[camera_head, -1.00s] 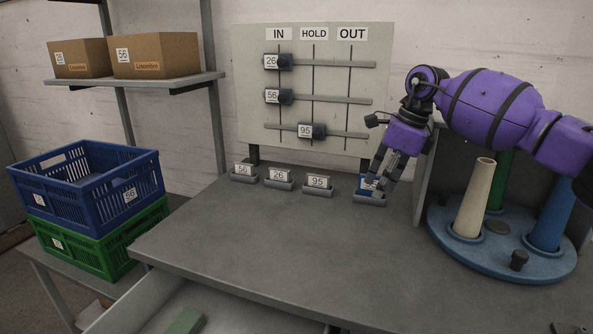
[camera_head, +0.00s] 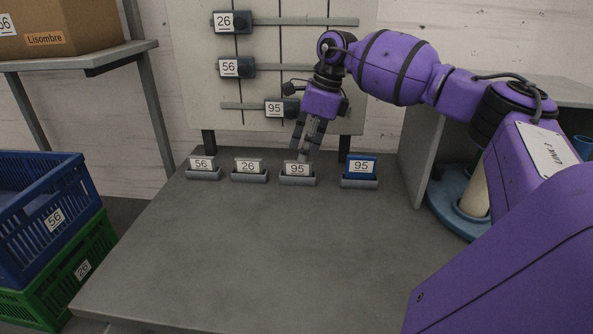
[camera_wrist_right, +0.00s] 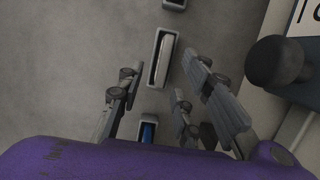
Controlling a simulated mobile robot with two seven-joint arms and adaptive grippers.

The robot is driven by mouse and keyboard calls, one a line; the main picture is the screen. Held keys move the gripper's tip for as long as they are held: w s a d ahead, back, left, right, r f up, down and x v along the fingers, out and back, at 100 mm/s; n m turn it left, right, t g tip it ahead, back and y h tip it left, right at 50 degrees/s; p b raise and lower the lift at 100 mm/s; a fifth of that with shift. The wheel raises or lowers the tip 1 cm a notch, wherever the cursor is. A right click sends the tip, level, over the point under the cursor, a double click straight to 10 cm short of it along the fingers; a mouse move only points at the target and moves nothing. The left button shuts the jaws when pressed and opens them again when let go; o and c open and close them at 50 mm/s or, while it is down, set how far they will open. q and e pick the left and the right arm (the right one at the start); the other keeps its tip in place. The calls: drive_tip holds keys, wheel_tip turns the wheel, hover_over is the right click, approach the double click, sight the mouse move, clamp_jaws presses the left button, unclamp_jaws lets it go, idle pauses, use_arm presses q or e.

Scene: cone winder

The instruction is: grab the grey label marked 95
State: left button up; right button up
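The grey label marked 95 (camera_head: 297,169) stands upright in a small grey holder (camera_head: 298,181) on the table, third from the left in the row. My right gripper (camera_head: 303,153) is just above and behind it, fingers pointing down. In the right wrist view its two fingers (camera_wrist_right: 160,68) are spread apart, with the label's thin top edge (camera_wrist_right: 161,60) in its slot between and beyond them. Whether a finger touches the label I cannot tell. My left gripper is not in view.
A blue label marked 95 (camera_head: 361,167) stands to the right. Labels 56 (camera_head: 203,163) and 26 (camera_head: 248,166) stand to the left. The board (camera_head: 355,60) with sliders is close behind. A grey panel (camera_head: 421,155) stands at right. The front tabletop is clear.

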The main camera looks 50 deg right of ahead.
sight(298, 171)
drive_tip(key=x, duration=0.5)
drive_tip(key=shift+w+d+r, duration=0.1)
drive_tip(key=shift+w+d, duration=0.05)
drive_tip(key=shift+w, duration=0.05)
drive_tip(key=shift+c, duration=0.5)
clamp_jaws()
